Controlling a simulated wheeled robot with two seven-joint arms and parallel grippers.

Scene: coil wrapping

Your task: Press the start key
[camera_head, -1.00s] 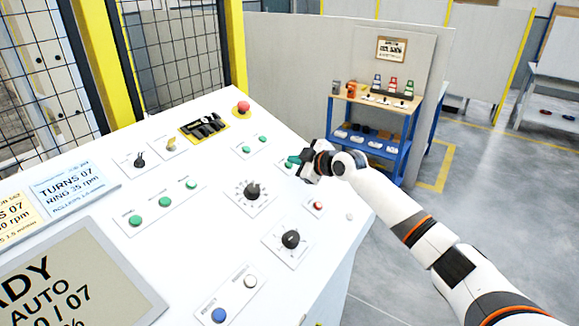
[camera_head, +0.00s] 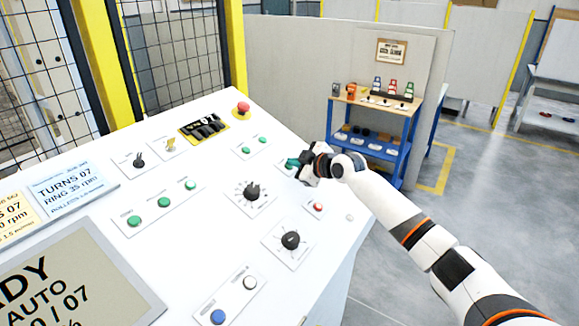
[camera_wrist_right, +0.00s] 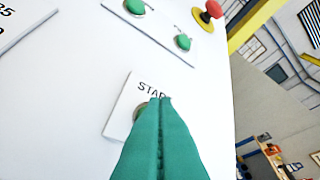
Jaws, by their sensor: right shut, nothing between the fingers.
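The start key (camera_wrist_right: 139,111) sits on a white plate marked START (camera_wrist_right: 122,101) in the right wrist view. Only the left edge of the key shows; my fingers cover the rest. My right gripper (camera_wrist_right: 158,101) has green fingers pressed together with nothing between them. Its tips lie over the key in that view; whether they touch it I cannot tell. In the head view my right gripper (camera_head: 292,163) is at the right edge of the sloped white console (camera_head: 190,245), over the start plate. My left gripper is not in view.
Green buttons (camera_head: 163,202), black dials (camera_head: 252,191) and a small red button (camera_head: 317,207) are nearby on the console. A red mushroom button (camera_head: 243,107) stands at its far corner. A blue shelf cart (camera_head: 402,140) stands beyond, with open floor to the right.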

